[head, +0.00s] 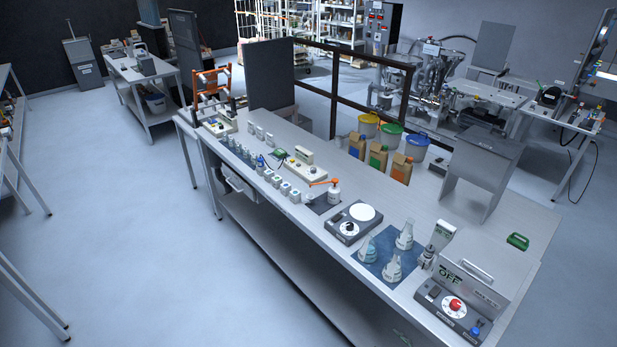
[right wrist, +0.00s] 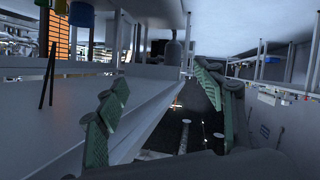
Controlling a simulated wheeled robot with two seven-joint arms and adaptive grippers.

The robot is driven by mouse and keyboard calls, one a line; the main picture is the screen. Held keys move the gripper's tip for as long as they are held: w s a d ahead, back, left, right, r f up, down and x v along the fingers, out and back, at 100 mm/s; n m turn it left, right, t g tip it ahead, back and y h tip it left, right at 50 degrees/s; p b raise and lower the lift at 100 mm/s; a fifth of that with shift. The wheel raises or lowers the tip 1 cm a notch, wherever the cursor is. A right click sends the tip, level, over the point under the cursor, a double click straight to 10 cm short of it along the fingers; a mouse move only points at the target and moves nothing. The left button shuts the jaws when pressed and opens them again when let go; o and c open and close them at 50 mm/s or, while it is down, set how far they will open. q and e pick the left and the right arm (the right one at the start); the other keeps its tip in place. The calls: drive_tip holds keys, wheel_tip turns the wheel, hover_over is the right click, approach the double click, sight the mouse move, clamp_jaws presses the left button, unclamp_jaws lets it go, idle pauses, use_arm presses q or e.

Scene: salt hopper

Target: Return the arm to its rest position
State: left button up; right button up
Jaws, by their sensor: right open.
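My right gripper (right wrist: 162,88) shows in the right wrist view, its two green-padded fingers spread apart. Nothing is between the fingers. The right wrist picture looks upside down, with pale floor along its top and bench surfaces at the left. The fingers do not appear to touch anything there. Neither gripper and neither arm shows in the head view. My left gripper is in no frame.
A long grey bench (head: 470,208) carries a hotplate (head: 350,224), a blue mat (head: 371,265) with flasks, a control box marked OFF (head: 455,303) and several small bottles. Buckets and bags stand along its far side. Open floor (head: 120,230) lies to the left.

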drive_tip(key=s+d+f+m+g+h+b, duration=0.1)
drive_tip(key=s+d+f+m+g+h, duration=0.2)
drive_tip(key=s+f, duration=0.8)
drive_tip(key=s+d+f+m+g+h+b, duration=0.15)
drive_tip(key=s+d+f, duration=0.5)
drive_tip(key=f, duration=0.65)
drive_tip(key=s+a+f+m+g, duration=0.1)
drive_tip(key=s+f, duration=0.3)
drive_tip(key=s, duration=0.7)
drive_tip(key=s+a+f+m+g+h, duration=0.1)
drive_tip(key=s+f, duration=0.4)
drive_tip(key=s, duration=0.5)
drive_tip(key=s+a+f+m+g+h, duration=0.1)
drive_tip(key=s+a+f+g, duration=0.2)
drive_tip(key=s, duration=0.8)
drive_tip(key=shift+s+f+g, duration=0.35)
drive_tip(key=shift+f+g, duration=0.45)
drive_tip(key=shift+g, duration=0.15)
